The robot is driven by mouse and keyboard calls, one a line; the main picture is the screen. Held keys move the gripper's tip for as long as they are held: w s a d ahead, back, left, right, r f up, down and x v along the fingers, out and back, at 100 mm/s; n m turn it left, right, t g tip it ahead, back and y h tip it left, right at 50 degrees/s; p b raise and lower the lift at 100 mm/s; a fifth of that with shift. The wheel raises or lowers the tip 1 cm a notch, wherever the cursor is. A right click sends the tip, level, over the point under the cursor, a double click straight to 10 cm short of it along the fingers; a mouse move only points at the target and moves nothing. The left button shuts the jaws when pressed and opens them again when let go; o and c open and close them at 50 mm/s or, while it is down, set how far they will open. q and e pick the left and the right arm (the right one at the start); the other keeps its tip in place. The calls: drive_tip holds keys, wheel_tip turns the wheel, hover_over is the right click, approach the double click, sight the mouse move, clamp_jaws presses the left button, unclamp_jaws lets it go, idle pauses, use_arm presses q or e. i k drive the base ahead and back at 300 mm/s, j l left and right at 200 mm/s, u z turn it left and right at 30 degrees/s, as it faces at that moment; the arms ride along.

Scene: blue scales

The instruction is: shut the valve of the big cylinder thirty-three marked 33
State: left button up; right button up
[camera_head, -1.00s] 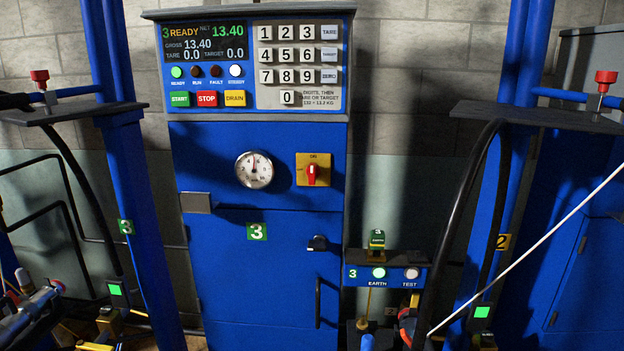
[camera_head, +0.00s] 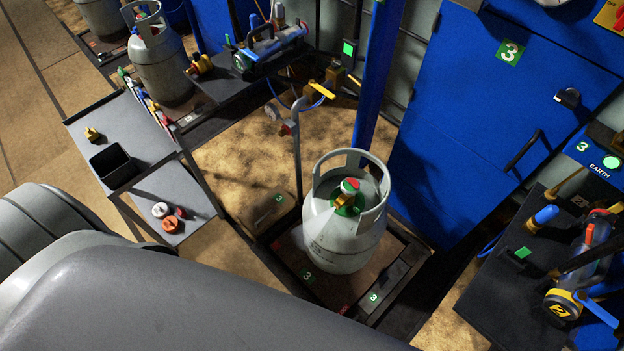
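A large pale grey gas cylinder (camera_head: 345,240) stands upright on the dark platform of scale 3 (camera_head: 395,290), with a collar around its top. Its valve, with a red-and-white top and green part (camera_head: 347,195), sits inside the collar, with a brass outlet at its side. I cannot read a number 33 on the cylinder, nor tell whether the valve is open or shut. A second grey cylinder (camera_head: 160,68) stands at the upper left. Neither of my grippers is in view; a large grey part of my own body fills the lower left.
The blue cabinet (camera_head: 470,130) marked 3 stands behind the cylinder. A grey side table (camera_head: 125,130) with a black bin and caps is at left. Filling tools rest on dark shelves at the top (camera_head: 275,48) and right (camera_head: 575,285). A blue post (camera_head: 375,80) rises behind the cylinder.

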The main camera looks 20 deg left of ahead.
sight(350, 186)
drive_tip(key=j+u, duration=0.1)
drive_tip(key=u, duration=0.2)
drive_tip(key=k, duration=1.25)
